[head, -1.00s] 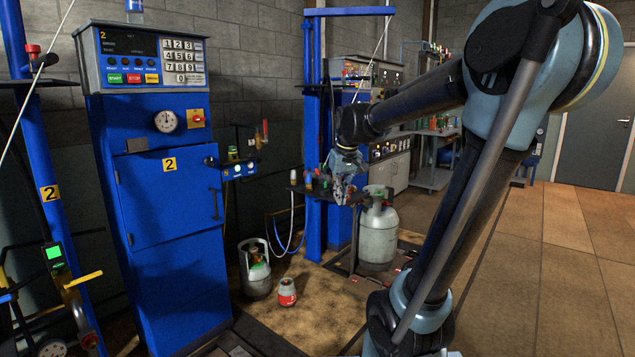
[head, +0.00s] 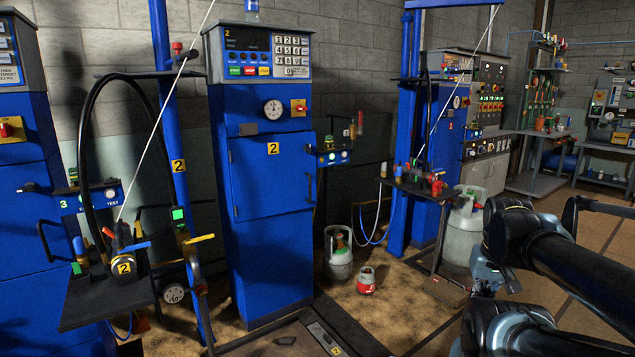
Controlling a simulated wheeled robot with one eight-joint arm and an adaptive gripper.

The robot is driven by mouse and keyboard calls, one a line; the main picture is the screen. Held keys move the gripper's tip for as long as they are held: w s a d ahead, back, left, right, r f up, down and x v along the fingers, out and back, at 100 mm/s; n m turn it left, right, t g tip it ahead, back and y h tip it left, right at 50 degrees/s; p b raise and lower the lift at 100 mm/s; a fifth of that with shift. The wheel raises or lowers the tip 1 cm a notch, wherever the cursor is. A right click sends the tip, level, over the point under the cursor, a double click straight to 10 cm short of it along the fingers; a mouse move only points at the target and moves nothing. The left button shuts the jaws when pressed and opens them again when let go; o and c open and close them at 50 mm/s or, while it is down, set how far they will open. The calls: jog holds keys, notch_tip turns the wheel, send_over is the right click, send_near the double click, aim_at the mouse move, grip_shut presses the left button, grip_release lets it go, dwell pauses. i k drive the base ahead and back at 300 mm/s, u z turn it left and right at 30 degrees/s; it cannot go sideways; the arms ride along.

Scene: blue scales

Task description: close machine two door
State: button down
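Machine two (head: 262,150) is a tall blue cabinet with a keypad and a pressure gauge on top. My gripper (head: 492,280) is at the lower right, partly behind my own arm, well to the right of the door and touching nothing that I can see. Its fingers are too small and hidden to tell their state.
A grey cylinder (head: 338,255) and a small red-and-white one (head: 366,281) stand on the floor right of machine two. A scale platform (head: 290,340) lies before it. A black table (head: 110,295) with a hose valve is at left. A larger grey cylinder (head: 462,228) stands at right.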

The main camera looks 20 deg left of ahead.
aim_at(271, 176)
jog(key=z, duration=0.15)
jog(key=k, duration=0.25)
jog(key=u, duration=0.5)
jog(key=i, duration=1.1)
jog(key=z, duration=0.3)
